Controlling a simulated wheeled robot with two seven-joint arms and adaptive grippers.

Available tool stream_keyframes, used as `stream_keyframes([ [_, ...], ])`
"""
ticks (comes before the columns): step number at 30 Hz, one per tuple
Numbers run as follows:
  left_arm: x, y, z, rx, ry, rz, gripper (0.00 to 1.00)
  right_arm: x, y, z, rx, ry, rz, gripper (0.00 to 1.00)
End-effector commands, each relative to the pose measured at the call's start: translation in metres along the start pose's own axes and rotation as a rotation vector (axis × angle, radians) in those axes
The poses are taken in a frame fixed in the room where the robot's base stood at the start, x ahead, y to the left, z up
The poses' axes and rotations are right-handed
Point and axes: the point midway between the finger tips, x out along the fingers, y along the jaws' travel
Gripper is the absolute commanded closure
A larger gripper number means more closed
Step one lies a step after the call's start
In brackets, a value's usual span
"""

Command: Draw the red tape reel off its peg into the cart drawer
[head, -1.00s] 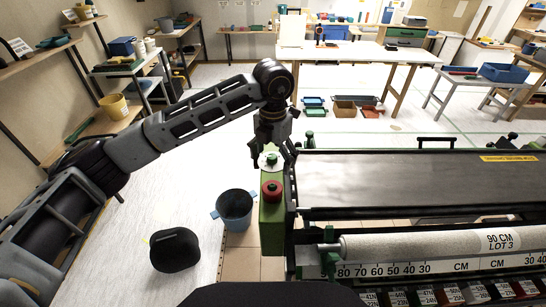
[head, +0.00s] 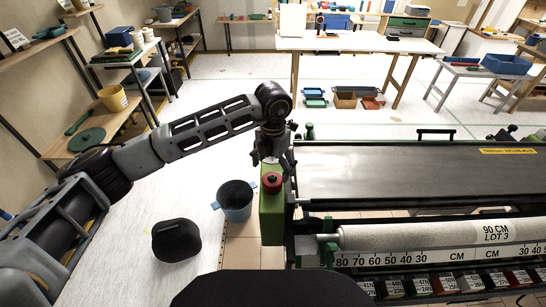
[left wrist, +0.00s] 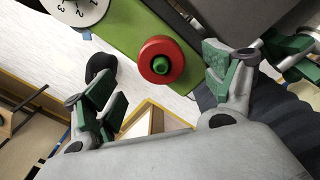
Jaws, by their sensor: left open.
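The red tape reel (head: 271,181) sits on top of the green end housing of the machine (head: 272,220). In the left wrist view the reel (left wrist: 169,60) is a red ring around a green peg (left wrist: 161,65). My left gripper (head: 272,162) is open above the housing, just behind the reel in the head view. In the left wrist view its fingers (left wrist: 165,90) are spread wide, with the reel ahead between their tips, apart from both. I cannot make out the cart drawer for sure. My right gripper is not in view.
A white dial (left wrist: 78,10) lies beside the reel on the housing. A blue bucket (head: 235,202) stands on the floor left of the housing. A black rounded object (head: 175,240) is nearer. The dark machine bed (head: 400,175) and a ruler roller (head: 420,235) fill the right side.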

Motion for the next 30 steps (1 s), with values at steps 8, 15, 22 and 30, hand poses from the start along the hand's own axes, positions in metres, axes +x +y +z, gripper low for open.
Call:
stream_keyframes([
  [8,0.034,0.000,-0.001,0.001,0.004,-0.001,0.16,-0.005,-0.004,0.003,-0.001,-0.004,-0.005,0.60],
  [15,0.058,0.000,-0.001,0.000,0.003,0.000,0.16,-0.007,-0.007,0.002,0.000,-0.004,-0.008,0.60],
  [22,0.068,0.000,-0.001,0.001,0.002,0.000,0.16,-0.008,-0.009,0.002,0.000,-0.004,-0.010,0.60],
  [30,0.069,0.000,-0.001,0.001,0.001,0.000,0.16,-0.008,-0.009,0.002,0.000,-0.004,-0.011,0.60],
])
